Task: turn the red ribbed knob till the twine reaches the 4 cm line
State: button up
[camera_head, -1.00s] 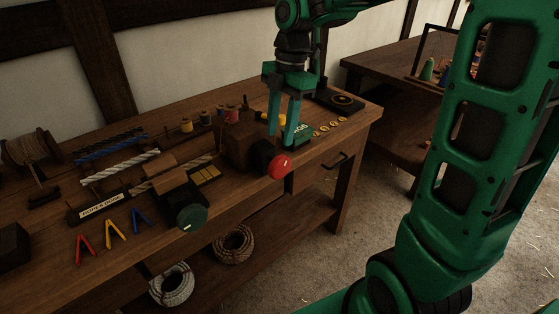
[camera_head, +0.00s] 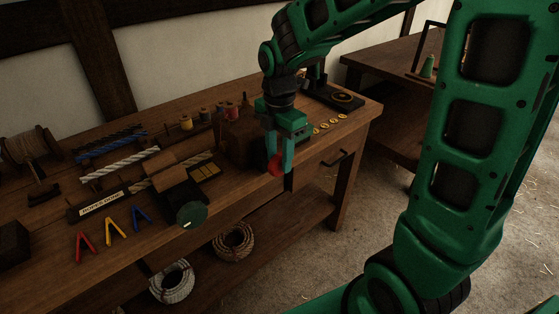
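The red knob (camera_head: 275,165) sticks out at the front of a dark wooden block (camera_head: 238,143) near the bench's front edge. My gripper (camera_head: 279,160) points down at the knob, its two green fingers apart with the red between or just behind them. The fingers partly cover the knob; I cannot tell whether they press on it. The knob's ribs are too small to make out. A light rope-like strand (camera_head: 200,158) shows left of the block. I cannot make out the twine's end or a 4 cm line.
A dark green disc (camera_head: 191,214) juts out at the bench front, left of the knob. Red, yellow and blue clips (camera_head: 115,230) lie on the bench (camera_head: 60,265). Spools (camera_head: 186,122) stand at the back, several yellow rings (camera_head: 330,123) lie right. Rope coils (camera_head: 235,242) rest below.

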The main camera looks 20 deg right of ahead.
jog(key=shift+f, duration=0.95)
grip_shut()
jog(key=shift+w+d+y, duration=0.1)
jog(key=shift+w+y, duration=0.1)
jog(key=shift+y, duration=0.6)
jog(key=shift+r+g+y, duration=0.1)
jog(key=shift+g+y, duration=0.3)
jog(key=shift+y, duration=0.2)
